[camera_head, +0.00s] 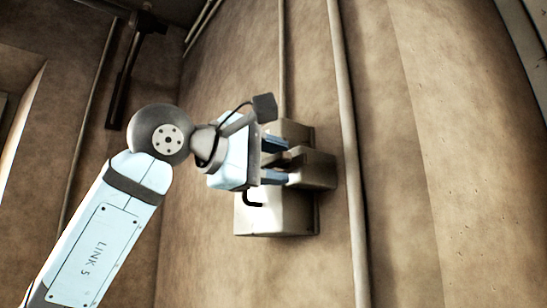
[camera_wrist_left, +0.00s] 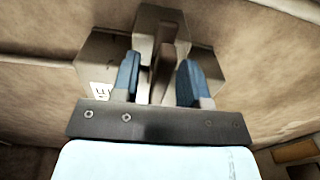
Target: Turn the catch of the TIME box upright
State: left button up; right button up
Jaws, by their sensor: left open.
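The TIME box (camera_head: 275,222) is a grey-beige box on the wall; it also shows in the wrist view (camera_wrist_left: 100,65). A white label with dark lettering (camera_wrist_left: 102,90) shows in part there, its rest hidden behind my gripper. A smaller block (camera_head: 318,170) projects from the box and shows between and beyond my fingers (camera_wrist_left: 155,22). A brown bar, which looks like the catch (camera_wrist_left: 162,70), stands between my two blue fingers, with gaps visible on both sides. My left gripper (camera_head: 287,162) is open around it; contact cannot be told. My right gripper is not in view.
A thin pipe (camera_head: 283,60) runs up the wall above the box. A thicker pipe (camera_head: 347,150) runs close by on the right. A dark bracket (camera_head: 124,80) is at upper left. The wall farther right is bare.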

pick_arm(q)
jog(key=shift+c, duration=0.4)
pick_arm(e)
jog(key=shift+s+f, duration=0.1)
pick_arm(q)
grip_shut()
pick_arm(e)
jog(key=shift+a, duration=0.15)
